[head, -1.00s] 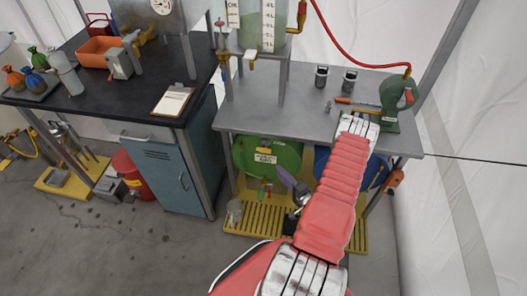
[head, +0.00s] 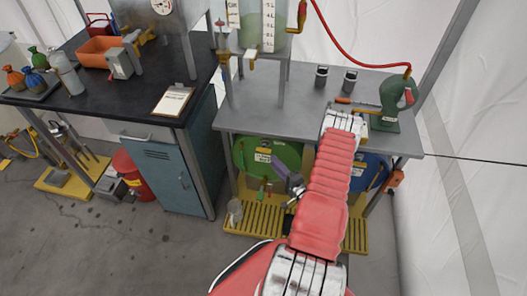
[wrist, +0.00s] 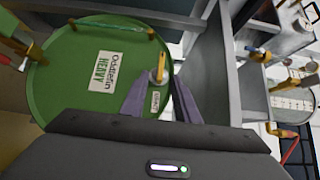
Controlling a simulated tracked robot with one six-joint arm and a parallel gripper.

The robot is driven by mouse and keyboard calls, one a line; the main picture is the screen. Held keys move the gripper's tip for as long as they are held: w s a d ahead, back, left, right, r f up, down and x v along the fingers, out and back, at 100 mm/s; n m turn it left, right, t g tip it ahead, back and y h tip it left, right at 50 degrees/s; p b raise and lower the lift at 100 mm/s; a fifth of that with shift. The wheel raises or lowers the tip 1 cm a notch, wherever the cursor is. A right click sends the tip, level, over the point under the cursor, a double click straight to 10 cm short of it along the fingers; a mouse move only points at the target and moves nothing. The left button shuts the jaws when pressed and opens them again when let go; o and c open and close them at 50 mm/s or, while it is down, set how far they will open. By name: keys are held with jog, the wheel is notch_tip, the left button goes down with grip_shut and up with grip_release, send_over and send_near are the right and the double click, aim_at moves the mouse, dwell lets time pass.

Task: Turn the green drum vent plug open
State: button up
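The green drum (wrist: 75,85) lies on its side under the grey bench, its round end facing out; it also shows in the head view (head: 290,152). Its end carries a large white label (wrist: 105,71) and a small one (wrist: 155,102). The vent plug (wrist: 158,70), yellowish with a pale upright handle, sits on the drum end near its right edge. My gripper (wrist: 160,80) is open, its two purple fingers spread with the plug seen between and just beyond their tips. I cannot tell whether a finger touches it. In the head view my gripper (head: 291,178) is partly hidden by my arm.
A blue drum (head: 368,172) lies right of the green one. A yellow slatted pallet (head: 255,218) is below, with a clear jar (head: 235,211). The grey benchtop (head: 300,98) is overhead.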

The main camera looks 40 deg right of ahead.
aim_at(264, 150)
jog(key=w, duration=0.6)
jog(key=w+d, duration=0.1)
jog(key=w, duration=0.2)
jog(key=shift+w+d, duration=0.1)
jog(key=c, duration=0.7)
